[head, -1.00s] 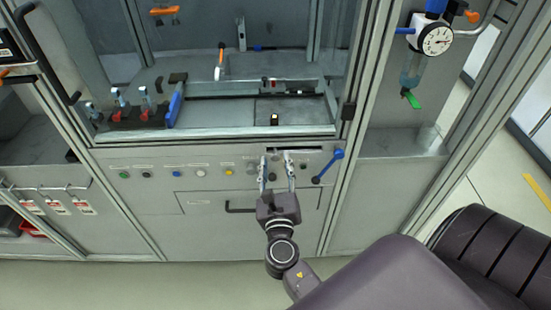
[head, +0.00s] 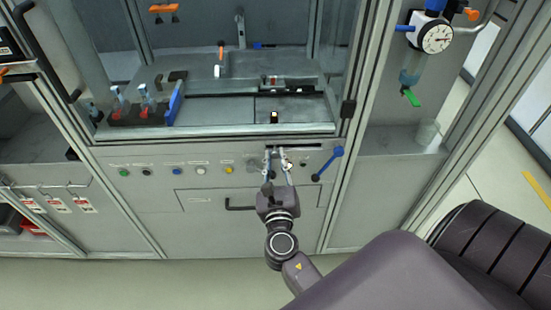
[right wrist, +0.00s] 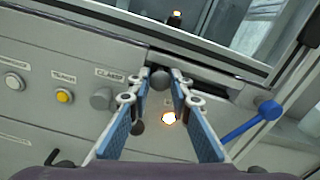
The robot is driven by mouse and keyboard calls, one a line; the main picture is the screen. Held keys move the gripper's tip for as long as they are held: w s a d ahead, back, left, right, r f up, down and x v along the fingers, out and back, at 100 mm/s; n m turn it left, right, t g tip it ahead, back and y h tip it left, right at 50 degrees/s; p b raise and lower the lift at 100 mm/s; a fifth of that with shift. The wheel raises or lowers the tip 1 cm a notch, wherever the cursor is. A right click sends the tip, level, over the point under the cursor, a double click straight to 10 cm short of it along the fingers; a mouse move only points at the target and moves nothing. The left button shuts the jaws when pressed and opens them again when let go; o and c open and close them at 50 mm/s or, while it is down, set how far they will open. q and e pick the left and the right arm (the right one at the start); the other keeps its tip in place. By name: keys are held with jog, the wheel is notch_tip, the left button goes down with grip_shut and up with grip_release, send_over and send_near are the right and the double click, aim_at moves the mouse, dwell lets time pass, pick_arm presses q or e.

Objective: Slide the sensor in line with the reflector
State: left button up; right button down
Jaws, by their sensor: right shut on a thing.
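A grey round knob (right wrist: 159,81) sits at the dark slot in the front panel. My right gripper (right wrist: 160,76) is shut on this knob; in the head view the gripper (head: 276,153) is at the panel below the window. A dark piece with a red mark (head: 271,81) is at the rail further back. I cannot tell which of these is the sensor or reflector. My left gripper is not in view.
A blue lever (head: 328,163) is just right of my right gripper. A yellow button (right wrist: 64,96) and other buttons are to the left. A drawer handle (head: 240,208) lies below.

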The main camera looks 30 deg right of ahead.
jog(key=shift+s+d+r+p, duration=0.1)
jog(key=shift+d+p, duration=0.05)
jog(key=shift+p, duration=0.25)
jog(key=shift+d, duration=0.1)
jog(key=c, duration=1.7)
grip_release()
jog(key=shift+c, duration=0.2)
jog(key=v, duration=1.2)
jog(key=shift+s, duration=0.15)
